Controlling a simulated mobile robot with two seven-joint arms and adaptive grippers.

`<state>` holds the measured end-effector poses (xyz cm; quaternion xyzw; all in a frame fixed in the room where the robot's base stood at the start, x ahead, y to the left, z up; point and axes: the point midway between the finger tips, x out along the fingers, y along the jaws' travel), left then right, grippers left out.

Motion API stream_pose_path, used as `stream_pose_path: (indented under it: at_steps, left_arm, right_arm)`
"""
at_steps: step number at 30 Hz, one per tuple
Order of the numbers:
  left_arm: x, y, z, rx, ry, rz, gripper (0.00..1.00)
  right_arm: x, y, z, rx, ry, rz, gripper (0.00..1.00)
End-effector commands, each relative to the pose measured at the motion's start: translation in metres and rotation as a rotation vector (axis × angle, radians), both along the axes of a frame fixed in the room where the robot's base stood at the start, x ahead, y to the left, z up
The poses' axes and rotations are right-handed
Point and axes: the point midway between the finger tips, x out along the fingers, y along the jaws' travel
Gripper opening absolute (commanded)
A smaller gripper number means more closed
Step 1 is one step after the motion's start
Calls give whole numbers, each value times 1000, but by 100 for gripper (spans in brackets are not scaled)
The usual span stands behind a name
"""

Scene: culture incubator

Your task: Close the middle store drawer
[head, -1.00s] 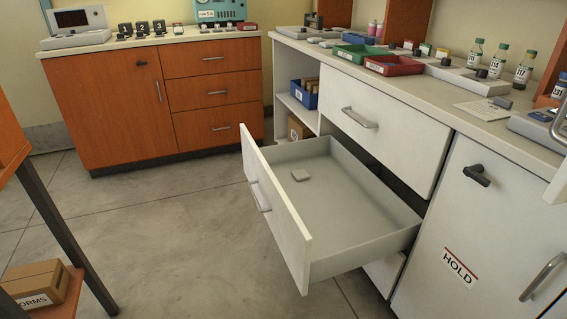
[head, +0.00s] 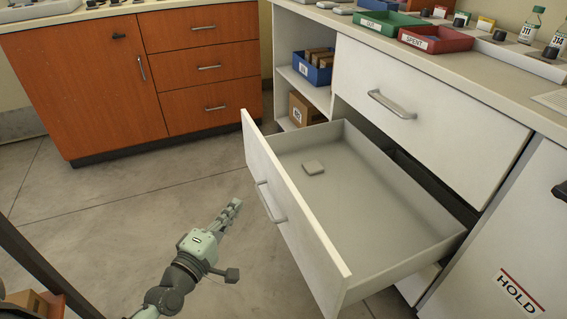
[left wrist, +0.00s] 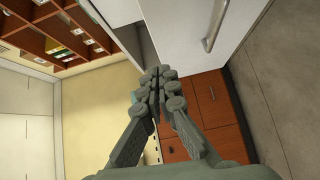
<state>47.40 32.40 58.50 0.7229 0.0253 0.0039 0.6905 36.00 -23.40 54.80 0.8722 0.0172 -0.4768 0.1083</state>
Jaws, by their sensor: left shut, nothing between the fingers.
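The middle store drawer (head: 290,215) is pulled well out of the white cabinet in the head view, with a bar handle (head: 270,203) on its front. My right gripper is not in view.
A shut white drawer (head: 420,110) sits above the open one. A blue bin (head: 313,75) and cardboard boxes stand on the side shelves. An orange cabinet (head: 90,85) stands at the back left. Bare floor (head: 120,210) lies left of the drawer. A table leg (head: 40,265) stands at lower left.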

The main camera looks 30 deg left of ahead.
Motion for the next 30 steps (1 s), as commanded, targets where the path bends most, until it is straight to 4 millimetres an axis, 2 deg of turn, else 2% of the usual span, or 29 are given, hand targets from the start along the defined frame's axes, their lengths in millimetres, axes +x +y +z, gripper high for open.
stream_pose_path:
  at_steps: [5,8,11,22,30]
  left_arm:
    - [0,11,3,-47,-31,37,0]
    - [7,13,5,-49,-35,41,0]
    - [22,14,6,-49,-36,40,0]
    - [100,19,6,-47,-36,39,0]
    - [125,-3,5,-49,-33,39,0]
  right_arm:
    - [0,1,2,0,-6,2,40]
    - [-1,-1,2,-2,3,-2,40]
    - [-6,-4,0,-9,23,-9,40]
    - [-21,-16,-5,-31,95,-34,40]
    - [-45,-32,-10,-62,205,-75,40]
